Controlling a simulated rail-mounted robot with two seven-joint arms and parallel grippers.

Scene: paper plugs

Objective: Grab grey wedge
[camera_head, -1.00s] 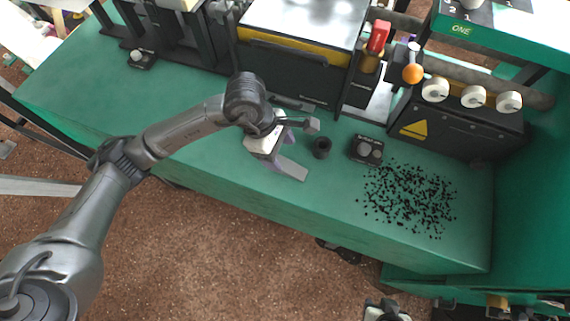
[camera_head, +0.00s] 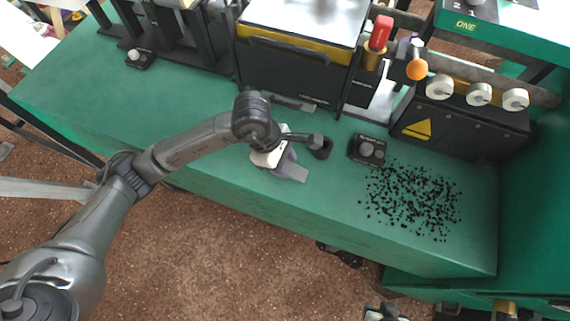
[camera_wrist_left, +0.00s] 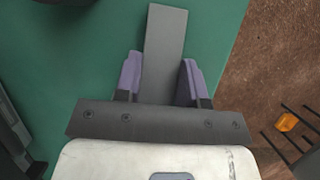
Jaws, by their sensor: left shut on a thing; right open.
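The grey wedge (camera_wrist_left: 165,52) is a flat grey bar between the purple fingers of my left gripper (camera_wrist_left: 160,82) in the left wrist view. Its far end sticks out past the fingertips. In the head view the wedge (camera_head: 290,172) lies at the green bench's front edge, partly hidden by my left gripper (camera_head: 279,163). My left gripper is shut on the wedge. My right gripper (camera_head: 382,311) shows only in part at the bottom edge of the head view, away from the bench, and is open.
A black knob box (camera_head: 368,150) and scattered black pellets (camera_head: 410,200) lie further right. Machines line the back of the green bench (camera_head: 190,110).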

